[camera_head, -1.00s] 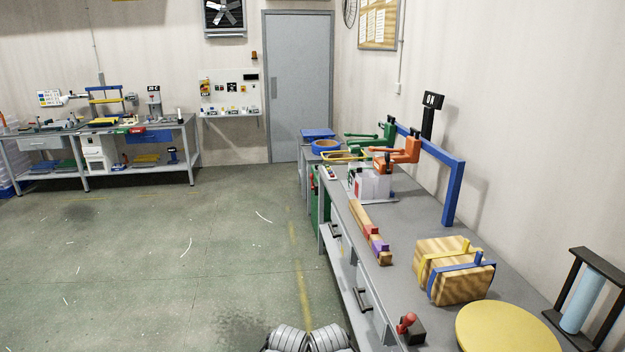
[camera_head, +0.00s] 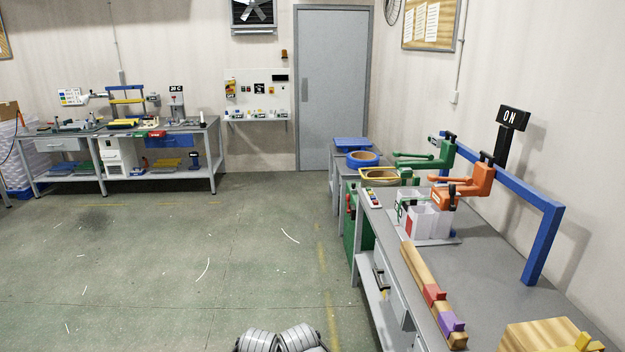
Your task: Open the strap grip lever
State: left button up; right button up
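A green lever device (camera_head: 438,156) and an orange lever device (camera_head: 474,182) are mounted on a blue rail frame (camera_head: 530,198) over the right bench. Each has an arm pointing left. At the bottom right edge is a wooden block (camera_head: 535,338) with a piece of yellow strap (camera_head: 586,343) on it, mostly cut off. I cannot tell which of these parts is the strap grip lever, or whether it is open. Neither of my grippers is in view.
The green floor (camera_head: 180,260) left of the bench is clear. Another bench (camera_head: 130,130) stands far left.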

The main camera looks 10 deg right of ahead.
aim_at(452, 186)
jog(key=i+j+z, duration=0.1)
jog(key=i+z, duration=0.3)
jog(key=i, duration=0.15)
jog(key=i+j+z, duration=0.3)
jog(key=i+z, duration=0.15)
jog(key=i+j+z, duration=0.2)
jog(key=z, duration=0.25)
jog(key=i+j+z, duration=0.4)
jog(key=j+z, duration=0.3)
jog(key=z, duration=0.15)
jog(key=i+j+z, duration=0.15)
jog(key=j+z, duration=0.25)
